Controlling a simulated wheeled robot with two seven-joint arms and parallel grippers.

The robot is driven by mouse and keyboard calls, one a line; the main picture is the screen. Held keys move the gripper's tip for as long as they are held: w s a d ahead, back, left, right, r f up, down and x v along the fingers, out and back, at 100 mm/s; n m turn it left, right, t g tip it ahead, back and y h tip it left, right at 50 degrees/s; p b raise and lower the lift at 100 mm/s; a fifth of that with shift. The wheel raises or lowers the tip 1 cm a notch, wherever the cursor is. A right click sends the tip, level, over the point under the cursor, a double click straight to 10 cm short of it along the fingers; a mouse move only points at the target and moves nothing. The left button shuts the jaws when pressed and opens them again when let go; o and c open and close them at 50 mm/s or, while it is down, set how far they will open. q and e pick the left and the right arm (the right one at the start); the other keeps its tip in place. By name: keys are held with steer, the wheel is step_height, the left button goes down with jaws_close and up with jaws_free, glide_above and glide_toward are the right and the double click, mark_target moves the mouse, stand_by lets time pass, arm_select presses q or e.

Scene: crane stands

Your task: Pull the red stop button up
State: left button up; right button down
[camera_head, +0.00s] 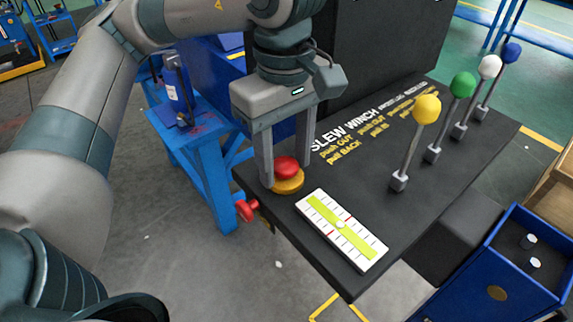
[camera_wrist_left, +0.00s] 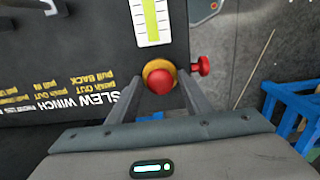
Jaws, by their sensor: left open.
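The red stop button (camera_head: 287,166) sits on its round yellow base (camera_head: 290,186) at the left corner of the black console (camera_head: 300,215). My left gripper (camera_head: 285,175) comes from above with its two fingers apart, one on each side of the button. In the left wrist view, the red button (camera_wrist_left: 160,82) on its yellow base (camera_wrist_left: 155,68) shows between the open fingers (camera_wrist_left: 160,92). I cannot tell whether a finger touches the button. My right gripper is not in view.
A white and green level gauge (camera_head: 342,229) lies beside the button. Levers with yellow (camera_head: 426,109), green (camera_head: 463,85), white and blue knobs stand to the right. A red side knob (camera_head: 246,210) sticks out near the button. A blue stand (camera_head: 205,150) is at the left.

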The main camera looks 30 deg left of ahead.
mark_target(285, 162)
arm_select(q)
steer(key=c, duration=0.8)
steer(key=shift+r, duration=0.7)
steer(key=o, duration=0.9)
steer(key=shift+r+p, duration=1.55)
steer(key=shift+r, duration=1.95)
